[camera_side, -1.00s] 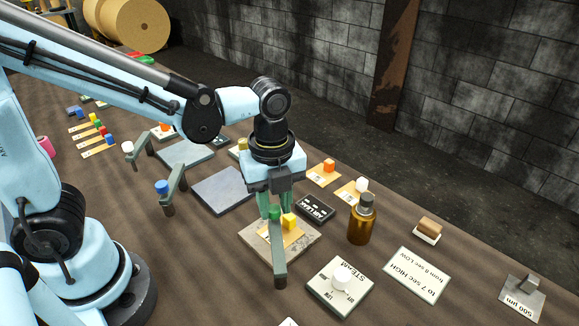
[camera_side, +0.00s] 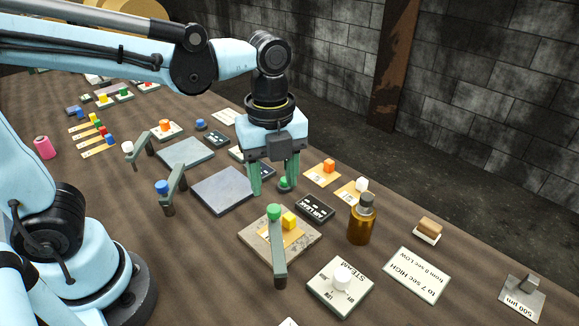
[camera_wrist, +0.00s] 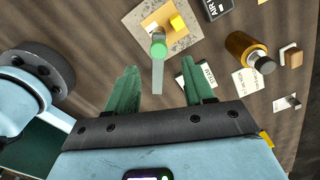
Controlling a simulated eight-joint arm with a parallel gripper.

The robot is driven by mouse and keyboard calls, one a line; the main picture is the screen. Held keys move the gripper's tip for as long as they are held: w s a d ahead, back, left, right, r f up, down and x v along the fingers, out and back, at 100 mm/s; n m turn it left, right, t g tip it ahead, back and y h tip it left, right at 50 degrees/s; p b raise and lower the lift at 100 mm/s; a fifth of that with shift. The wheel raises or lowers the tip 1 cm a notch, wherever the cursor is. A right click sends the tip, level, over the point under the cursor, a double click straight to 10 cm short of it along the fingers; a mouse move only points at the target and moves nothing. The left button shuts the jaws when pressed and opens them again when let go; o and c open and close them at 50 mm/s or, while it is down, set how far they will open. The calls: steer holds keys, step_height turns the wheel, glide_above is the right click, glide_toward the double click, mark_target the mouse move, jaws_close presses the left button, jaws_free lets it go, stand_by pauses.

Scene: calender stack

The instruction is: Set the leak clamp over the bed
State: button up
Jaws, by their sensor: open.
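The likely leak clamp is a grey bar with a green knob (camera_side: 277,250), beside the "AIR LEAK" label (camera_side: 316,208). Whether the bar touches the bed I cannot tell. In the wrist view the bar (camera_wrist: 157,78) lies between my fingers, its green knob toward the bed (camera_wrist: 184,45). My gripper (camera_side: 274,191) is open and empty, raised above and behind the knob. Its fingers also show in the wrist view (camera_wrist: 162,84).
An amber bottle (camera_side: 361,223) stands right of the bed. A steam plate with a white knob (camera_side: 341,285) is in front. Two similar bars, one blue-knobbed (camera_side: 174,190) and one white-knobbed (camera_side: 140,148), stand by grey plates at left. A small green-topped piece (camera_side: 285,182) is near my right finger.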

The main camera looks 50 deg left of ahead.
step_height(320, 180, up, 6)
stand_by(0.4)
steer(key=a+f+n+t, duration=0.3)
steer(key=a+n, duration=0.1)
steer(key=n, duration=0.7)
steer(key=a+f+n+t, duration=0.3)
steer(key=a+n+t, duration=0.1)
steer(key=n, duration=0.7)
steer(key=shift+s+a+f+n, duration=0.25)
steer(key=shift+s+a+n, duration=0.1)
steer(key=shift+a, duration=0.35)
